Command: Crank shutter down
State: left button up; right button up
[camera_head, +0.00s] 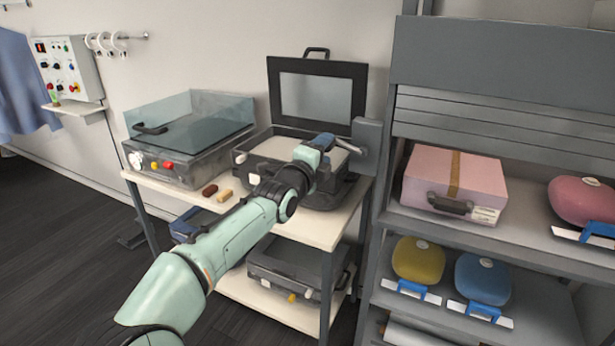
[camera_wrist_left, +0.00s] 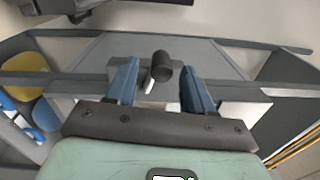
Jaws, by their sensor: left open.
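The grey slatted shutter (camera_head: 490,130) is partly lowered at the top of the shelf unit on the right, with the shelves below it open. A grey crank box (camera_head: 368,134) is mounted on the unit's left post, and a crank arm (camera_head: 350,146) sticks out from it. My left gripper (camera_head: 323,141) is at the crank's outer end. In the left wrist view, the dark crank knob (camera_wrist_left: 161,68) shows between the two blue fingers of the left gripper (camera_wrist_left: 158,88), which are open with gaps on both sides. My right gripper is not in view.
A black case with a raised lid (camera_head: 315,90) stands on the table behind my left gripper. A glass-topped device (camera_head: 190,140) is left of it. A pink box (camera_head: 455,180) and several rounded bags sit on the shelves.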

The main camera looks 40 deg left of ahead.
pick_arm(q)
jog(key=p+v, duration=0.3)
jog(key=v, duration=0.7)
jog(key=shift+r, duration=0.2)
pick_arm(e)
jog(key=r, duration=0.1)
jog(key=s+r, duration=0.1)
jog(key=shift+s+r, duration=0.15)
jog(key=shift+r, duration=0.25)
pick_arm(q)
jog(key=shift+s, duration=0.1)
